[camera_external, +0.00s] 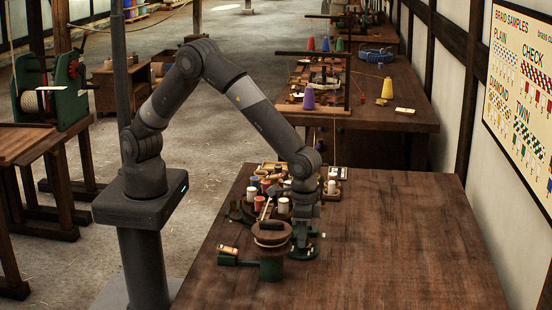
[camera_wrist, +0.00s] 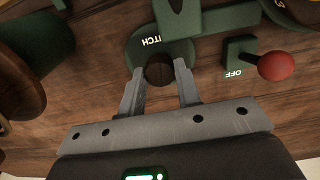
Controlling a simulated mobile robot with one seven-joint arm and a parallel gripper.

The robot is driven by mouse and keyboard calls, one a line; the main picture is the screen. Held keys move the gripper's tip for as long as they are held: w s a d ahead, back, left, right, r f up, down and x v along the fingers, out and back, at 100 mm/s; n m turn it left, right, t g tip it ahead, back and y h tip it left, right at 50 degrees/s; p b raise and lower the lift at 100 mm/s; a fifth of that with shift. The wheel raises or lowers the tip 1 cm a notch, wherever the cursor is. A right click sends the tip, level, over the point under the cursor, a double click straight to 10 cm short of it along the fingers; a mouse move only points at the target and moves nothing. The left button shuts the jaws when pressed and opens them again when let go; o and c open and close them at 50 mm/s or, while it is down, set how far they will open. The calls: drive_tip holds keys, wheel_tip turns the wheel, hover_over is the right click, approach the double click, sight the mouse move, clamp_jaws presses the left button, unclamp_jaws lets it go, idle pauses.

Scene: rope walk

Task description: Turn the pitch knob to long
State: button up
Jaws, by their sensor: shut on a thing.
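The pitch knob (camera_wrist: 159,72) is a small dark round knob on a green plate (camera_wrist: 150,48) with white lettering, partly hidden, of which "ITCH" reads upside down. My gripper (camera_wrist: 160,68) has one finger on each side of the knob and is shut on it. In the external view my gripper (camera_external: 303,240) points down over a green base (camera_external: 303,254) at the near part of the table, and the knob is hidden there. No "long" mark can be read, so I cannot tell the knob's setting.
A red ball lever (camera_wrist: 275,65) stands close on the right, by an "OFF" label. A wooden reel (camera_external: 271,233) on a green stand (camera_external: 271,268) is just left of my gripper. Several spools (camera_external: 283,205) crowd behind. The table's right side (camera_external: 400,240) is clear.

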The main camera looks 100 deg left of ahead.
drive_tip(key=shift+n, duration=0.7)
drive_tip(key=o, duration=1)
drive_tip(key=shift+c, duration=0.2)
wheel_tip(320, 180, up, 11)
drive_tip(key=shift+a, duration=0.1)
